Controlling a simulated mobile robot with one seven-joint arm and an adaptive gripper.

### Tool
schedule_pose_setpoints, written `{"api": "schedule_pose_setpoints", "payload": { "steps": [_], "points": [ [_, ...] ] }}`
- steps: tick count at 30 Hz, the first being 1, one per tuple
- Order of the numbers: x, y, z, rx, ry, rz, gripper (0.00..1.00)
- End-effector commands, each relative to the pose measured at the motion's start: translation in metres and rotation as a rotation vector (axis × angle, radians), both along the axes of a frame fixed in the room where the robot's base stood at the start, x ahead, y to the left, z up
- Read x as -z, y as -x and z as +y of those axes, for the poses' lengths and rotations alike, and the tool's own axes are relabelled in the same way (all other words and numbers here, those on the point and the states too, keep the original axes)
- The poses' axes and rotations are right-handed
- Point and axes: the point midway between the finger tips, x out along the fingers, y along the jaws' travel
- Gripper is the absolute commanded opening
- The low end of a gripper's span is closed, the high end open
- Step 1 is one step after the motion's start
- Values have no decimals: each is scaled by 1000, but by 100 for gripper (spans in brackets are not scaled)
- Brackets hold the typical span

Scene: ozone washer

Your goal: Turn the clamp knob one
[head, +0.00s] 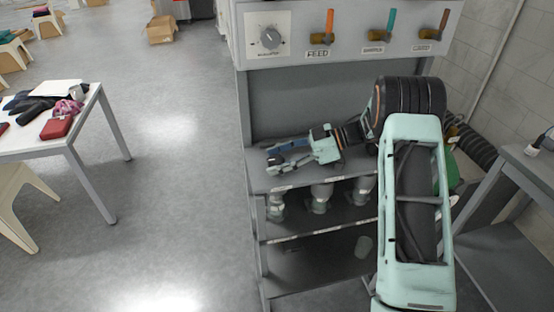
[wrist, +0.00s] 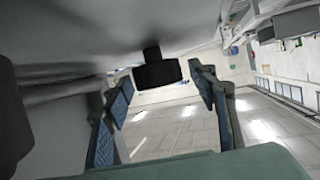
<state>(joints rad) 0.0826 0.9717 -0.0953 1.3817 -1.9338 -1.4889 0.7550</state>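A black knob (wrist: 158,73) on a short dark stem stands out from a grey surface in the wrist view. It shows between the two blue-padded fingertips of my gripper (wrist: 163,84), with a gap visible on each side. I cannot tell how deep it lies between them. My gripper is open and holds nothing. In the head view, my gripper (head: 277,163) is low over the left end of the machine's grey shelf (head: 258,183), pointing left. The knob cannot be made out clearly there. No label naming a clamp is readable in either view.
Above the shelf, a panel holds a round dial (head: 270,38) and several coloured lever handles, one labelled FEED (head: 328,22). Several pale jars (head: 320,196) stand on the level below. A white table (head: 85,110) with clothes is at left. The floor between is clear.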

Motion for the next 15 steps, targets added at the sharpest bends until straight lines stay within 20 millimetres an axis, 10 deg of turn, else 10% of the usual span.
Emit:
{"api": "schedule_pose_setpoints", "payload": {
  "steps": [15],
  "points": [
    [-16, -4, -43, 6, 3, -2, 53]
  ]
}}
